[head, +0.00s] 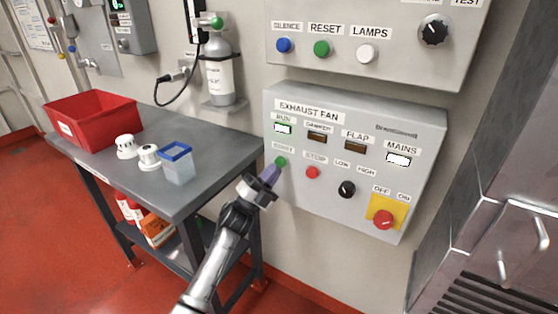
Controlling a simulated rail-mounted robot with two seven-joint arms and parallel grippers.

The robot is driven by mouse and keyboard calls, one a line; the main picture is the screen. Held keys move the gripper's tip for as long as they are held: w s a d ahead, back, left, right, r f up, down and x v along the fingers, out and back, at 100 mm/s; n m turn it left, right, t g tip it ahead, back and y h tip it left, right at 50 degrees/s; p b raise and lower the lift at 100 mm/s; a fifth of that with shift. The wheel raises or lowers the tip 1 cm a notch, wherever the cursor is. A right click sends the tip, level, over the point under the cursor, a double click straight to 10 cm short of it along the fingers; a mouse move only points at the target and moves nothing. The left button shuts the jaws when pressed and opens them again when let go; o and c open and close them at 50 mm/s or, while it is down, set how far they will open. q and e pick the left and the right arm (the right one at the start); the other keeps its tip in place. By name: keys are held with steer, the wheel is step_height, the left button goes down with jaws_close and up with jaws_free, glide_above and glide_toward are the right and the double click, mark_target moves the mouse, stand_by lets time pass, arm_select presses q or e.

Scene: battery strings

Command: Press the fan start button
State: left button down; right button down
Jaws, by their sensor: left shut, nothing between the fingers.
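The exhaust fan panel (330,215) is a grey box on the wall. Its green start button (281,162) sits at the left under a START label, beside the red stop button (312,172). My left gripper (274,171) is shut and empty, with its purple fingertips at the lower left edge of the start button. The tips appear to touch it or be very close; I cannot tell which. The RUN lamp (283,128) and the MAINS lamp (398,160) look bright; the DAMPER and FLAP lamps look dark. My right gripper is not in view.
A black knob (347,189) and a red switch on a yellow plate (384,219) are further right on the panel. An upper panel (400,67) hangs above. A grey bench (190,197) at left holds a red bin (92,118) and a blue-rimmed container (177,167).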

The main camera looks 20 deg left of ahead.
arm_select(q)
steer(key=s+p, duration=0.2)
steer(key=s+a+p, duration=0.1)
steer(key=s+p, duration=0.1)
steer(key=s, duration=0.1)
steer(key=shift+a+p, duration=0.1)
steer(key=shift+p, duration=0.2)
stand_by(0.4)
stand_by(0.4)
